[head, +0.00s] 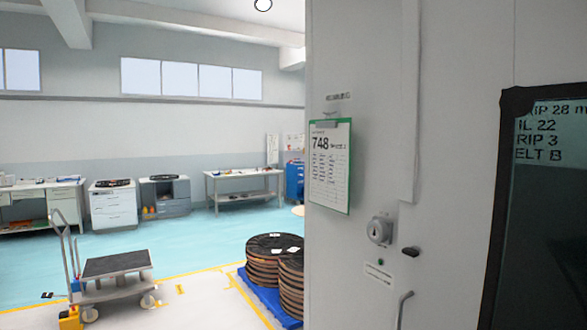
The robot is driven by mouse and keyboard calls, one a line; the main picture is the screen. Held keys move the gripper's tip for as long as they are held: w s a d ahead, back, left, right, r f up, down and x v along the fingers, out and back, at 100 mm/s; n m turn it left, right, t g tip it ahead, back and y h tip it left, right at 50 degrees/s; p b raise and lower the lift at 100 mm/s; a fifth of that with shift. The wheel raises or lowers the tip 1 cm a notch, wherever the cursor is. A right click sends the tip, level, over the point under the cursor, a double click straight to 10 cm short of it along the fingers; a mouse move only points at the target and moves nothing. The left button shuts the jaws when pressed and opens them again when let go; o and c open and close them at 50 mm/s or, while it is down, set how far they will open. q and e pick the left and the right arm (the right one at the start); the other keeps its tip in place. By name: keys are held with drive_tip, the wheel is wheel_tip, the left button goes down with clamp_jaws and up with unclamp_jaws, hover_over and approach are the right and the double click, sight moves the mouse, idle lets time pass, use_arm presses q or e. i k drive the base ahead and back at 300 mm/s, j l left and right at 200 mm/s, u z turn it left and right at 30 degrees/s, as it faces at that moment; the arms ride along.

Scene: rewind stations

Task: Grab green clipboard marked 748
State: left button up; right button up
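The green clipboard marked 748 (330,166) hangs upright on the white wall panel, to the right of the middle in the head view. It has a green edge, a grey clip at the top and a white printed sheet. The number 748 is large at the top of the sheet. A small label is fixed to the panel above it. Neither of my grippers shows in the head view.
Below the clipboard, the panel carries a grey switch (380,229) and a dark handle (411,251). A dark-framed screen (543,210) is at right. Stacked reels (272,262) stand on a blue pallet. A cart (113,275) is at left, and workbenches line the back.

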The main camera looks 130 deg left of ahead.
sight(329, 139)
drive_tip(key=u, duration=4.15)
drive_tip(key=z, duration=0.55)
drive_tip(key=i+j+z, duration=0.3)
drive_tip(key=j+z, duration=0.3)
drive_tip(key=j, duration=0.15)
drive_tip(key=i+j+z, duration=0.15)
drive_tip(key=j+z, duration=0.2)
drive_tip(key=j, duration=0.1)
